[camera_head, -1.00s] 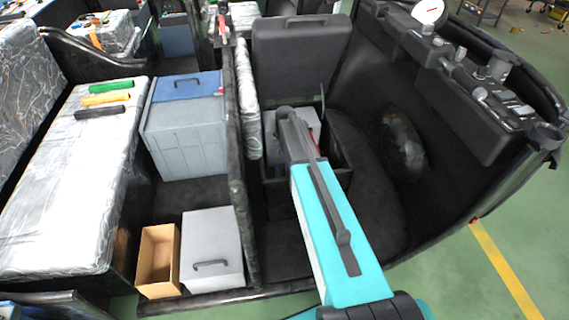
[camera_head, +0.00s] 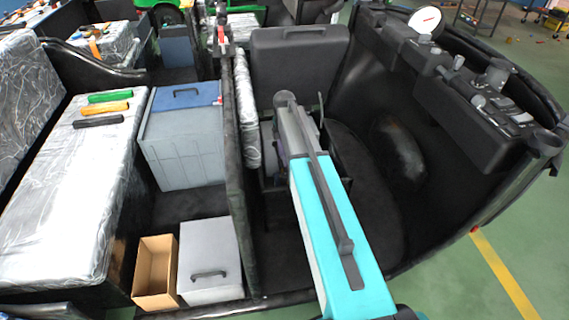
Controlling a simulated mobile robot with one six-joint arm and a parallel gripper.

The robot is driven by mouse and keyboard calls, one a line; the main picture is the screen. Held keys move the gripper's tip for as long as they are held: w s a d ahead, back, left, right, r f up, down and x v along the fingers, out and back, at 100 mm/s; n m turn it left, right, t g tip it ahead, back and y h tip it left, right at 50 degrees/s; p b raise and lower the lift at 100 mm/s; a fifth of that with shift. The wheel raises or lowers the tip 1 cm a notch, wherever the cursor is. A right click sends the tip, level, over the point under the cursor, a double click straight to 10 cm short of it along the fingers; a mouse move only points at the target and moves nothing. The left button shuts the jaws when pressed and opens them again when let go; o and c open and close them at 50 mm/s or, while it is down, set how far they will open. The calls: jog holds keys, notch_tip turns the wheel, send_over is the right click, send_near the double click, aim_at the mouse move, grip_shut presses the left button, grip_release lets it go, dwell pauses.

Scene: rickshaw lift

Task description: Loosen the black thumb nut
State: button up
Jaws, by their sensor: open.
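I cannot make out the black thumb nut in this view. My teal and grey arm reaches from the bottom edge over the vehicle's cab, and its far end covers part of a dark open box (camera_head: 338,165) below the seat back. My gripper does not show; the arm hides whatever lies directly beneath and behind its far end.
A dark dashboard (camera_head: 465,115) with a white dial (camera_head: 425,19) runs along the right. Left of the black divider (camera_head: 238,190) are a blue-lidded grey bin (camera_head: 182,145), a grey case (camera_head: 210,250) and an open cardboard box (camera_head: 155,270).

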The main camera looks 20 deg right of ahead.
jog(key=shift+r, duration=1.95)
jog(key=shift+s, duration=0.1)
